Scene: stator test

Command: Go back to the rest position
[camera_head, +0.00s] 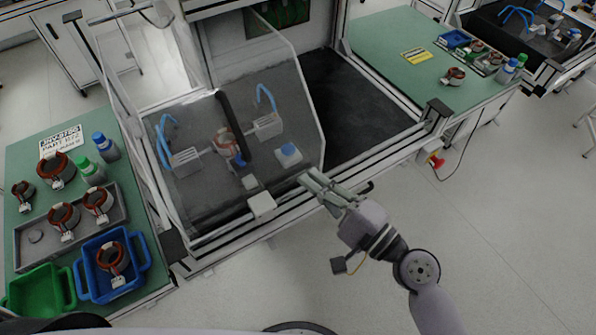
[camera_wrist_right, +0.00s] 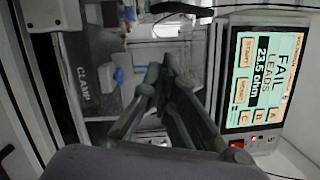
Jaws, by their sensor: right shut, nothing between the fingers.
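My right gripper (camera_head: 318,184) is shut and empty. It is in front of the test machine (camera_head: 215,245), near the lower right corner of the clear door (camera_head: 262,100). In the right wrist view the right gripper (camera_wrist_right: 165,72) points toward the machine, with its fingers together. A stator (camera_head: 227,143) sits inside the machine behind the clear door, between two clamps with blue hoses. A screen (camera_wrist_right: 262,75) in the right wrist view reads "FAIL LEADS 23.5 ohm". My left gripper is not in view.
The left green table holds a grey tray (camera_head: 122,215) with stators, a blue bin (camera_head: 146,262) with one stator, an empty green bin (camera_head: 38,292) and bottles. The right green table (camera_head: 385,40) holds a yellow label and another tray. The floor (camera_head: 520,220) at right is clear.

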